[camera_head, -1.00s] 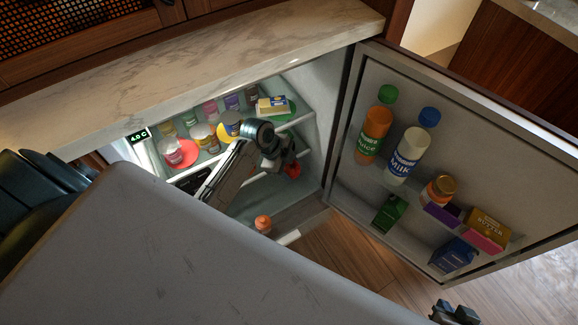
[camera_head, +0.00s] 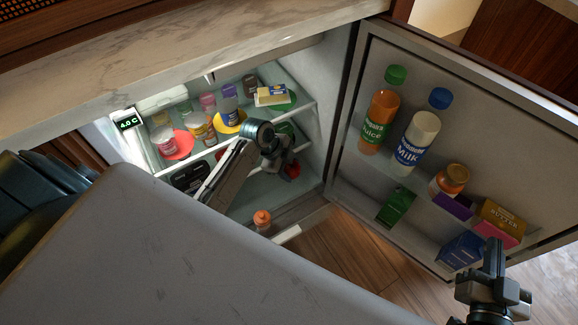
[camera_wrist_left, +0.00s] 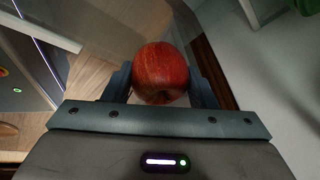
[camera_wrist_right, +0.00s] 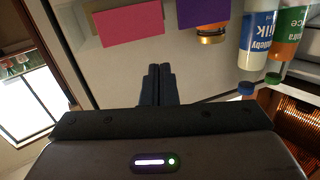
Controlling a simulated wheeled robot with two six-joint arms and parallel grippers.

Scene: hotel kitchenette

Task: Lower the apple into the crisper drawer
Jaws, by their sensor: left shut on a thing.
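The red apple (camera_wrist_left: 161,73) is between the two fingers of my left gripper (camera_wrist_left: 161,86), which is shut on it. In the head view only a bit of the apple (camera_head: 292,171) shows below my left gripper (camera_head: 284,163), inside the open fridge. What looks like the crisper drawer (camera_head: 287,235) is low in the fridge, with a pale front edge; my left arm hides much of its inside. I cannot tell how high the apple is above it. My right gripper (camera_wrist_right: 158,85) is shut and empty, its fingers together; it also shows at the lower right of the head view (camera_head: 494,243).
The open fridge door (camera_head: 345,150) stands at the right with a juice bottle (camera_head: 379,120), a milk bottle (camera_head: 417,140) and several packages. Jars and plates crowd the upper shelf. An orange-capped bottle (camera_head: 262,218) stands low near the drawer. A marble counter (camera_head: 200,50) overhangs the fridge.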

